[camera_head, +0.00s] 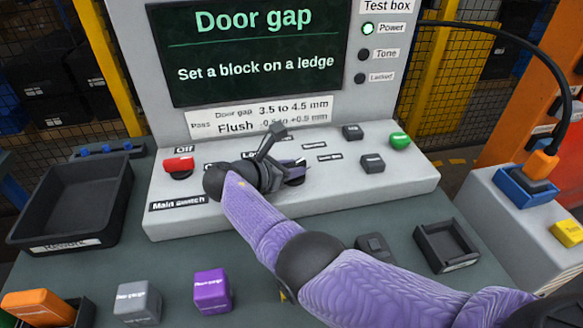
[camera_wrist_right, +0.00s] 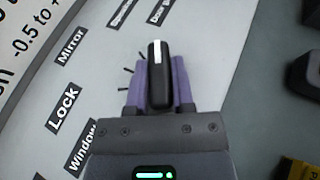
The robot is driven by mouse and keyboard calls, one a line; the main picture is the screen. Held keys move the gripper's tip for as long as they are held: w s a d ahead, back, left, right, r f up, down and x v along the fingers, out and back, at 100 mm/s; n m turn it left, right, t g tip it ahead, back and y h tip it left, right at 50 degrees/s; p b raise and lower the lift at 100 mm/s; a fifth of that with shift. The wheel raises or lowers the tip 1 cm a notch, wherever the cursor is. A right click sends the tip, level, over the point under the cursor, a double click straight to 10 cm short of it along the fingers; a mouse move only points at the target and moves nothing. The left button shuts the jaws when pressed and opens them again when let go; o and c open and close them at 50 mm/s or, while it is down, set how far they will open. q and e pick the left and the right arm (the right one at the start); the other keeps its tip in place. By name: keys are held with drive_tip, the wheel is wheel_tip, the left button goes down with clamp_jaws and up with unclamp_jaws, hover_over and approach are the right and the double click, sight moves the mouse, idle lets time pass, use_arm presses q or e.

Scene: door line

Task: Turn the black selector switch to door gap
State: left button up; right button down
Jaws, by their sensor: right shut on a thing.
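The black selector switch (camera_wrist_right: 158,85) sits on the grey sloped panel and has a white mark at its far end. In the right wrist view its mark points up, toward small labels at the top edge that are hard to read. My right gripper (camera_head: 292,170) is down at the panel, its two purple fingers shut on the switch, one on each side. In the head view the gripper mostly hides the switch. The screen (camera_head: 255,45) reads "Door gap" and "Set a block on a ledge". My left gripper is out of view.
A red main switch (camera_head: 179,166) is left of my gripper; a green button (camera_head: 399,140) and black knobs are right. A black tray (camera_head: 75,205) stands at left. Orange, grey and purple blocks (camera_head: 212,291) lie in front. A small black holder (camera_head: 446,245) is at right.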

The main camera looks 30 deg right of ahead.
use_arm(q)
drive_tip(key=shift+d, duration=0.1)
use_arm(e)
drive_tip(key=shift+f, duration=0.1)
drive_tip(key=c, duration=0.5)
unclamp_jaws()
drive_tip(key=p+v, duration=0.2)
drive_tip(key=v, duration=0.8)
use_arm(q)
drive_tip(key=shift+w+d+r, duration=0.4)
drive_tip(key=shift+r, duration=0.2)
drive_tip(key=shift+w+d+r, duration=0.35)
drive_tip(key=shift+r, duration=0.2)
